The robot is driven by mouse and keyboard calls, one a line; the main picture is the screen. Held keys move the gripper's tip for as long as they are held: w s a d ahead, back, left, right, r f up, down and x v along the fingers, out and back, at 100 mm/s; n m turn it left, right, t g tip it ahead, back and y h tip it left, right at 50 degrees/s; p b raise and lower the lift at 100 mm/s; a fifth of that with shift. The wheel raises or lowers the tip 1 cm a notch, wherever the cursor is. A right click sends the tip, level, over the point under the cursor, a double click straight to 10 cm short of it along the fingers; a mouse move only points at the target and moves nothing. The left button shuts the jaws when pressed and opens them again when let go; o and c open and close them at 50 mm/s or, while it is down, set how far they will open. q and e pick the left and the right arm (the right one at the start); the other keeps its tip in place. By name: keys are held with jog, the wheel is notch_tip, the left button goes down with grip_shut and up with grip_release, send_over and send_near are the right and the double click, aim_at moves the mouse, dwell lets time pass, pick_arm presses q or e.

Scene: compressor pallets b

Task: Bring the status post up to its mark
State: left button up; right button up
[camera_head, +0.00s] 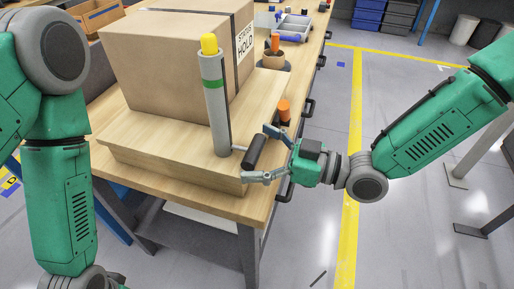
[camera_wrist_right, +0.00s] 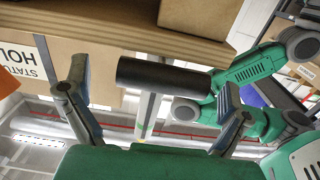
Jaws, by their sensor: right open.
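The status post (camera_head: 216,120) is a grey upright cylinder with a yellow cap (camera_head: 209,44) and a green band below it. It stands at the front of a wooden platform on the bench. A black cylindrical handle (camera_head: 254,152) sits beside its foot; a thin rod seems to run from it to the post. My right gripper (camera_head: 262,155) is open, with its fingers on either side of the handle. In the right wrist view the handle (camera_wrist_right: 165,75) lies between the spread fingers of the gripper (camera_wrist_right: 153,78), apart from both. My left gripper is out of view.
A large cardboard box (camera_head: 160,65) stands on the wooden platform (camera_head: 165,140) behind the post. An orange-topped item (camera_head: 284,110) stands on the bench close beyond my right gripper. Dark drawer pulls (camera_head: 308,107) line the bench edge. The floor to the right is mostly clear.

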jog(key=shift+a, duration=0.3)
jog(key=c, duration=1.4)
notch_tip(320, 180, up, 16)
jog(key=p, duration=0.8)
jog(key=shift+d+f, duration=0.1)
jog(key=shift+c, duration=0.2)
jog(key=o, duration=1.4)
jog(key=shift+f, duration=0.1)
jog(key=shift+o, duration=0.2)
jog(key=shift+w, duration=0.15)
jog(key=shift+f, duration=0.1)
